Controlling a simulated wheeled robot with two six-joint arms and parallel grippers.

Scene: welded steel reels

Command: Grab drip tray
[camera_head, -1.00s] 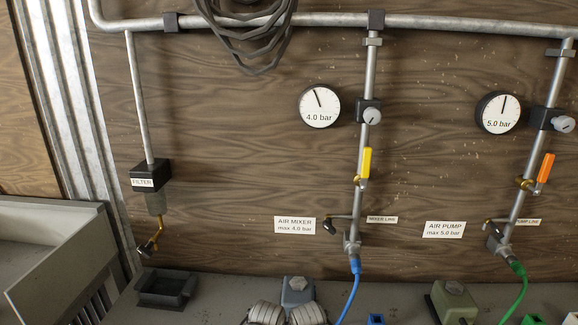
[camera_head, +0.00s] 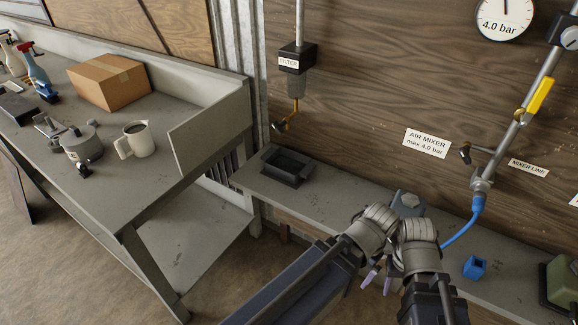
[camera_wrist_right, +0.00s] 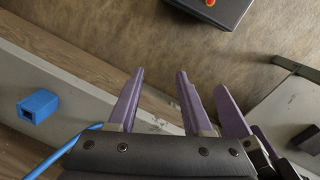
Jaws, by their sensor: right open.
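The drip tray (camera_head: 279,174) is a small dark, open rectangular tray. It stands on the grey wall bench, below the filter (camera_head: 296,60) and its brass drain valve (camera_head: 280,126). My right gripper (camera_head: 389,283) is low in front of the bench, right of the tray and well apart from it. In the right wrist view its purple fingers (camera_wrist_right: 158,88) are apart with nothing between them. A further purple finger at the right of that view seems to belong to my left gripper (camera_head: 370,279), which is close beside the right one. Its jaw opening is unclear.
The grey wall bench (camera_head: 335,200) also holds a blue block (camera_head: 475,267) and a green box (camera_head: 562,282). A blue hose (camera_head: 460,235) drops to the bench. At left, a worktable (camera_head: 165,190) carries a cardboard box (camera_head: 110,80), a mug (camera_head: 137,140) and spray bottles.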

